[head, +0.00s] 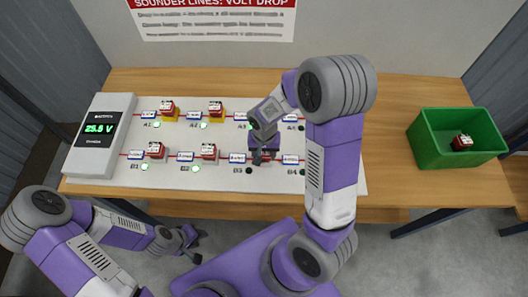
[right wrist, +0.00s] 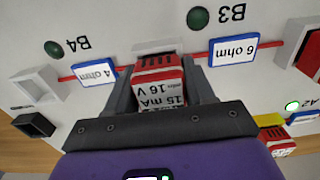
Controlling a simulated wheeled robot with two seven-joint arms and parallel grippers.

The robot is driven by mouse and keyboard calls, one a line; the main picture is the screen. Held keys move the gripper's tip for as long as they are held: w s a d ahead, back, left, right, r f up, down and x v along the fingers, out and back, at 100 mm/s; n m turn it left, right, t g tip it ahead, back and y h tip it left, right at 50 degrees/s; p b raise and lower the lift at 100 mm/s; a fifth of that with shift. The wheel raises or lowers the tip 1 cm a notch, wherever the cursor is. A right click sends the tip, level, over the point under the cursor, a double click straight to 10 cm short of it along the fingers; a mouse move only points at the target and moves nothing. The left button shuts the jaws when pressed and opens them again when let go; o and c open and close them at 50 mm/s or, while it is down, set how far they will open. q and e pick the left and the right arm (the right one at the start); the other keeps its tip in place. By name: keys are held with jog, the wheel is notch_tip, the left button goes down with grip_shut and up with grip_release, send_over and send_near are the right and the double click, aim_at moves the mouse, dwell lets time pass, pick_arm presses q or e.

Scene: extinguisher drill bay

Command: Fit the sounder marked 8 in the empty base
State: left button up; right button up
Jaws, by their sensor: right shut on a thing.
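My right gripper (head: 264,158) is over the lower row of the board, between the B3 and B4 marks. In the right wrist view it (right wrist: 160,95) is shut on a red and white sounder (right wrist: 162,88). The label that shows reads "15 mA" and "16 V"; no 8 is readable. A pale base (right wrist: 157,47) shows just past the sounder's end. I cannot tell whether the sounder is seated in it. My left gripper (head: 190,240) is low, in front of the table, away from the sounders; its fingers are too small to judge.
The white board (head: 120,187) has sounders at A1 (head: 167,107), A2 (head: 215,108), B1 (head: 156,150) and B2 (head: 208,151), with green lamps lit. The B3 (right wrist: 197,17) and B4 (right wrist: 54,48) lamps are dark. A meter (head: 100,128) stands left. A green crate (head: 430,152) holds another sounder (head: 462,142).

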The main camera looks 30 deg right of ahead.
jog(key=o, duration=1.5)
jog(key=shift+r, duration=0.1)
jog(key=shift+r+p, duration=2.8)
jog(key=shift+r, duration=0.65)
